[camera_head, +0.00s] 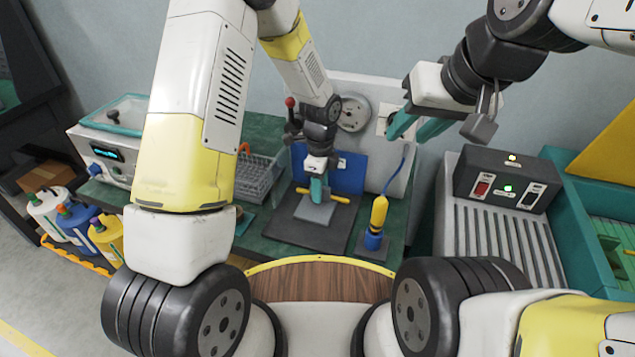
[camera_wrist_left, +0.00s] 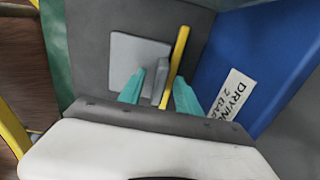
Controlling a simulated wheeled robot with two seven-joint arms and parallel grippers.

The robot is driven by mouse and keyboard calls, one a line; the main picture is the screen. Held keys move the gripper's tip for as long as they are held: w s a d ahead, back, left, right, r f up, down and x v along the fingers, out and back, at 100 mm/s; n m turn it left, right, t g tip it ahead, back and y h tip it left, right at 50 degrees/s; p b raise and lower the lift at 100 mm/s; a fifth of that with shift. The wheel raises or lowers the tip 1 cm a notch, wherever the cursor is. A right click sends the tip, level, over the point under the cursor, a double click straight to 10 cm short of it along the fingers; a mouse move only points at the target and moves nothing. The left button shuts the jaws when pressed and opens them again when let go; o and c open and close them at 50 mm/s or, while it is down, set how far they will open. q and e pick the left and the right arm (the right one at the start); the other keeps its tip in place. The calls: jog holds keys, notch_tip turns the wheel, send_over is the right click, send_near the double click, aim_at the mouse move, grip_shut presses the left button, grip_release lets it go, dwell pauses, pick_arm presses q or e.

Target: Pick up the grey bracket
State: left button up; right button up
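The grey bracket (camera_head: 314,212) lies on a dark mat in front of a blue drying panel. In the left wrist view its flat plate (camera_wrist_left: 136,62) and narrow upright flange (camera_wrist_left: 160,83) show. My left gripper (camera_head: 318,190) points down at the bracket. In the left wrist view its teal fingers (camera_wrist_left: 158,92) are apart, with the flange and part of a yellow bar (camera_wrist_left: 179,52) between them. I cannot tell whether they touch the flange. My right gripper (camera_head: 419,127) is raised at the upper right, empty, with its teal fingers apart.
The blue panel (camera_head: 348,171) stands close behind the bracket. A wire basket (camera_head: 258,180) is to the left. A yellow and blue tool (camera_head: 377,222) stands upright to the right. A switch box (camera_head: 508,180) and ribbed grey unit (camera_head: 491,243) are further right.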

pick_arm(q)
jog(key=shift+f, duration=0.1)
jog(key=shift+c, duration=0.4)
grip_shut()
dwell(1.0)
